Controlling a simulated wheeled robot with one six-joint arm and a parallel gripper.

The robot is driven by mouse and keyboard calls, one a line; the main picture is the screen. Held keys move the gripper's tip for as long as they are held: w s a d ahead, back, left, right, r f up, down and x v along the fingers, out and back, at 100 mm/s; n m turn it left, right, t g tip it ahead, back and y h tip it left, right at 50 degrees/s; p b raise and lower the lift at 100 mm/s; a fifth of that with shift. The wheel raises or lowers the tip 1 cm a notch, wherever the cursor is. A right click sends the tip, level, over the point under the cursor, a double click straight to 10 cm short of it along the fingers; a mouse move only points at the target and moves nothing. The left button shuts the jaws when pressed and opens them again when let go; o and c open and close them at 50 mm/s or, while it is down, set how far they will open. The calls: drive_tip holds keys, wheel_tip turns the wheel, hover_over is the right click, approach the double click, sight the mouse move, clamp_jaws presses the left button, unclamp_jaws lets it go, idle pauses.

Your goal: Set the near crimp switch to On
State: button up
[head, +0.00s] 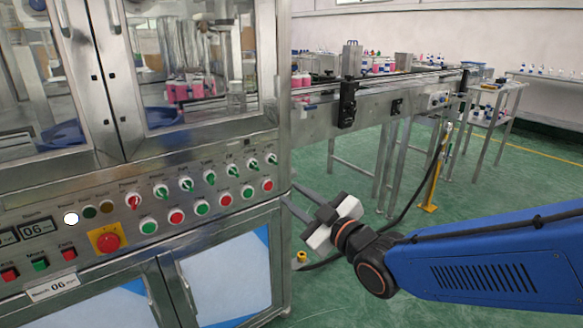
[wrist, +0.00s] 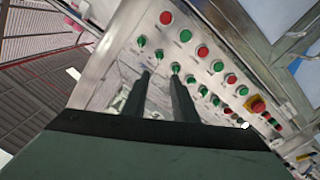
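A row of rotary switches with white collars runs along the sloped steel panel in the head view. The labels are too small to read, so I cannot tell which is the near crimp switch. My gripper (head: 288,191) is at the cabinet's right edge, open and empty. In the wrist view its fingers (wrist: 161,75) are apart and point at the panel, with a green switch (wrist: 175,68) by the right fingertip.
Red and green push buttons (head: 267,184) line the panel below the switches. A red emergency stop (head: 109,241) on a yellow plate is at left. Glass doors (head: 190,60) stand above. A conveyor (head: 400,85) extends behind; green floor (head: 480,185) is open at right.

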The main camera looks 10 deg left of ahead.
sight(256, 168)
drive_tip(key=x, duration=1.7)
drive_tip(key=shift+w+a, duration=0.15)
drive_tip(key=shift+c, duration=0.6)
clamp_jaws()
